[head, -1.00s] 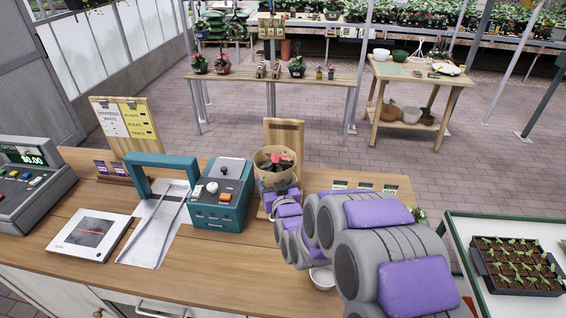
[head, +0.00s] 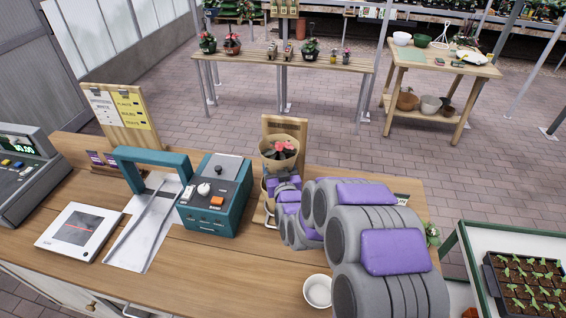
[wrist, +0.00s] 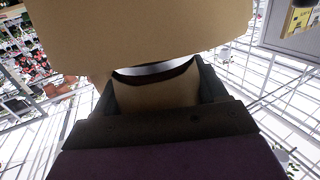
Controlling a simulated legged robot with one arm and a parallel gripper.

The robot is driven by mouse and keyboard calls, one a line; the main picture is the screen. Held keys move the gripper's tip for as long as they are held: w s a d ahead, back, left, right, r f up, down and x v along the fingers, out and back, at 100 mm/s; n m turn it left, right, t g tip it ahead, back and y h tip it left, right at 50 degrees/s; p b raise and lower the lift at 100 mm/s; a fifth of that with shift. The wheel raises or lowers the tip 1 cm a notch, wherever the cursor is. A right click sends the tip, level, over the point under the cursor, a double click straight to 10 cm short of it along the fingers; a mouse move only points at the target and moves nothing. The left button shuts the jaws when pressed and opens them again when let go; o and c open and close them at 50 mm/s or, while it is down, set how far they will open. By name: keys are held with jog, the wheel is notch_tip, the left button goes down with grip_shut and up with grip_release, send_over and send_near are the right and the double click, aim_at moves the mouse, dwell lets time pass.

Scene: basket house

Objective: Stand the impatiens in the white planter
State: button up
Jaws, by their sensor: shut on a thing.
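The impatiens (head: 283,148), with red flowers and dark leaves, stands upright in a tan wrapped pot (head: 268,161) above the back of the counter. My gripper (wrist: 158,92) is shut on the tan pot, whose surface (wrist: 160,28) fills the top of the wrist view. In the head view my arm hides the fingers and the pot's lower part. A small round white planter (head: 317,291) sits on the counter near its front edge, beside my arm. It looks empty and is well in front of the held plant.
A wooden board (head: 285,127) stands behind the plant. A seedling tray (head: 525,280) is at right. Bare counter (head: 240,268) lies left of the planter.

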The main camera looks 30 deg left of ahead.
jog(key=shift+s+d+r, duration=0.1)
jog(key=shift+r, duration=0.05)
jog(key=shift+f, duration=0.35)
jog(key=o, duration=1.2)
jog(key=shift+o, duration=0.2)
